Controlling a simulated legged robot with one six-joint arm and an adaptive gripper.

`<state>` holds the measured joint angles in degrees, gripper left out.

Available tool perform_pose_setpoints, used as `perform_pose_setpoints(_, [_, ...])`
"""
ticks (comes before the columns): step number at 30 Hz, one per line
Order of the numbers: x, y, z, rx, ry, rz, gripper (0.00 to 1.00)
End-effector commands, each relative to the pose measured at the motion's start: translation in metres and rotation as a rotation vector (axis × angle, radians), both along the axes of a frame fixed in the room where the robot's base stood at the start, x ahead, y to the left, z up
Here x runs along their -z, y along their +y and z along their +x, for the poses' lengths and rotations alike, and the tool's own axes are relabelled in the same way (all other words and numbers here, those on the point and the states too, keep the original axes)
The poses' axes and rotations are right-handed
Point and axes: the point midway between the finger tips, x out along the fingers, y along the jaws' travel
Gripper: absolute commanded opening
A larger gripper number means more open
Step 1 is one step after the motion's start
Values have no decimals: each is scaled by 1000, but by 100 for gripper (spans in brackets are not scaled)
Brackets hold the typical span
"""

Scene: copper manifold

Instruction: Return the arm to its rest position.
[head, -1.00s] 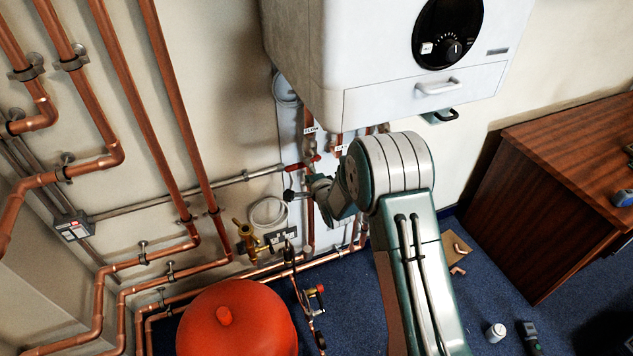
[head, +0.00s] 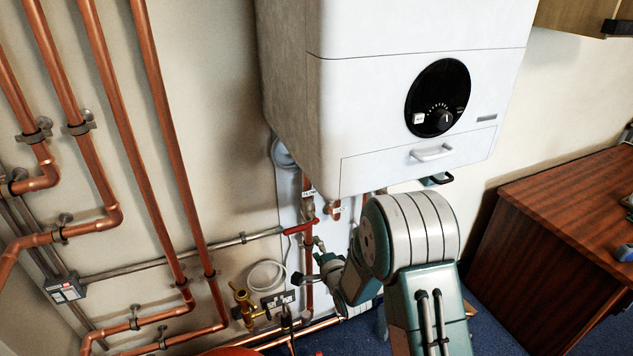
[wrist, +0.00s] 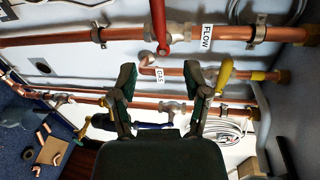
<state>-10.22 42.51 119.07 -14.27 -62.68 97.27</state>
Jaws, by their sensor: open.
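My arm (head: 415,240) is bent in front of the wall below the white boiler, with its wrist (head: 350,285) pointing left and towards the pipes. In the wrist view my gripper (wrist: 160,84) is open, with its two dark green fingers spread and nothing between them. Beyond the fingers are copper pipes with labels reading FLOW and GAS. A red valve handle (wrist: 160,25) lies ahead of the gap between the fingers, with no contact visible. A yellow handle (wrist: 225,75) is beside the right finger. In the head view the red handle (head: 300,227) is above the wrist.
The white boiler (head: 400,120) hangs above my arm. Copper pipes (head: 120,130) cover the left wall, and a brass valve (head: 246,303) stands low. A wooden desk (head: 560,210) is at the right.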

Motion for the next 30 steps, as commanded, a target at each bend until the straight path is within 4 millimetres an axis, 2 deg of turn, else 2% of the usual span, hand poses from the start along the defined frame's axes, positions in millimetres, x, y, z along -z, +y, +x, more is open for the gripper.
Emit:
perform_pose_setpoints(5, [-20,-8,0,13,1,-80,61])
perform_pose_setpoints(14, [-84,-45,-17,32,49,-413,61])
perform_pose_setpoints(23, [-139,-82,-61,-2,130,-719,61])
perform_pose_setpoints(30, [-173,-108,-114,-74,209,-932,61])
